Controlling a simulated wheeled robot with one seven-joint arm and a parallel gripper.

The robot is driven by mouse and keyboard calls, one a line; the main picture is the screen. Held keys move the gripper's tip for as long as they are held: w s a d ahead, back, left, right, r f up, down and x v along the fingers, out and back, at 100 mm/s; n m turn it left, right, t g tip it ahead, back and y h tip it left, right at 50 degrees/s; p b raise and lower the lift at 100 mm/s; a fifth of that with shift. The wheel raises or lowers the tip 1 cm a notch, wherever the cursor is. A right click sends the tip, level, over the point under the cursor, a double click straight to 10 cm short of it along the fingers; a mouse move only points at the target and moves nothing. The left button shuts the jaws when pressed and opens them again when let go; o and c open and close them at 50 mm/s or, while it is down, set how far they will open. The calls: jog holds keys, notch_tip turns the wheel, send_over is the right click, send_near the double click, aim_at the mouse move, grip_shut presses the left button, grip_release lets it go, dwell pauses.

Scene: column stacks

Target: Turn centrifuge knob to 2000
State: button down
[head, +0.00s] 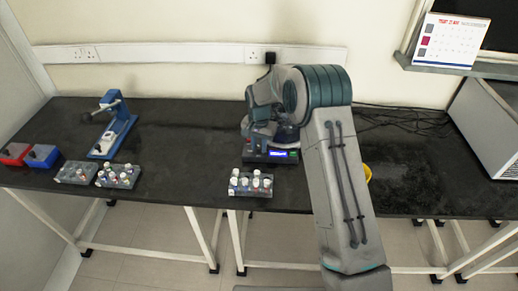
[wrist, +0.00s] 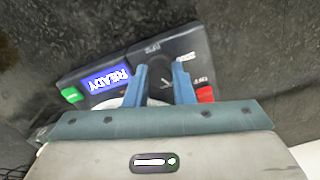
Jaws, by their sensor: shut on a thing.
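The centrifuge (head: 286,158) stands on the black bench in the head view, its small blue display lit; my arm covers much of it. In the wrist view, its dark front panel (wrist: 90,68) shows a blue display (wrist: 107,80) reading READY, upside down. A green button (wrist: 72,94) is at the left and a red button (wrist: 205,93) at the right. My gripper (wrist: 161,76) is shut on the dark round knob (wrist: 160,80), with one blue finger on each side. A pale mark shows on the knob, but the dial value is too small to read.
A rack of vials (head: 250,183) stands just in front of the centrifuge. Farther left are more racks (head: 118,176), a blue stand (head: 115,132) and red and blue boxes (head: 42,156). A yellow item (head: 368,173) shows beside my arm. Cables lie at the back right.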

jog(key=n+b, duration=0.2)
jog(key=n, duration=0.4)
jog(key=n+b, duration=0.1)
jog(key=n, duration=0.5)
jog(key=shift+r, duration=0.1)
jog(key=shift+a, duration=0.1)
dwell(0.3)
jog(key=c, duration=1.2)
grip_release()
jog(key=shift+c, duration=0.2)
